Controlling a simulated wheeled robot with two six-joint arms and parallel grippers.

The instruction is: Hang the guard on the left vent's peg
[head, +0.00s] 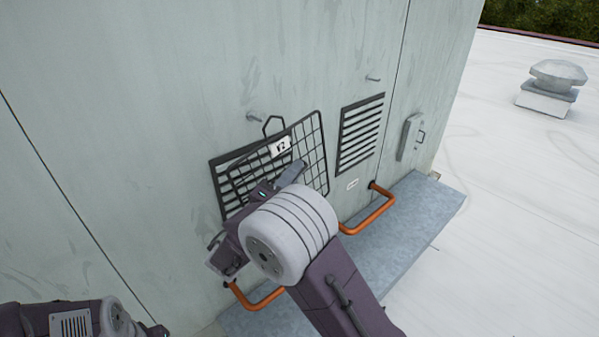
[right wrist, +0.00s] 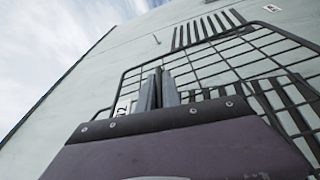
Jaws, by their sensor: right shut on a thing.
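The guard (head: 312,150) is a black wire grid with a hanging loop (head: 272,126) on top and a white tag (head: 281,147) reading V2. My right gripper (head: 290,174) is shut on it; the fingers also show against the grid in the right wrist view (right wrist: 158,90). The guard is tilted, in front of the left vent (head: 226,165), partly hiding it. The left vent's peg (head: 253,117) sticks out of the wall above the vent. The loop appears just right of the peg, not around it. My left arm shows at bottom left; its fingers are unclear.
The right vent (head: 361,132) has its own peg (head: 373,79) above it. Orange pipes (head: 368,213) stick out low on the wall over a grey ledge (head: 405,225). A grey box with a handle (head: 409,138) is on the wall at right. Open white roof lies beyond.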

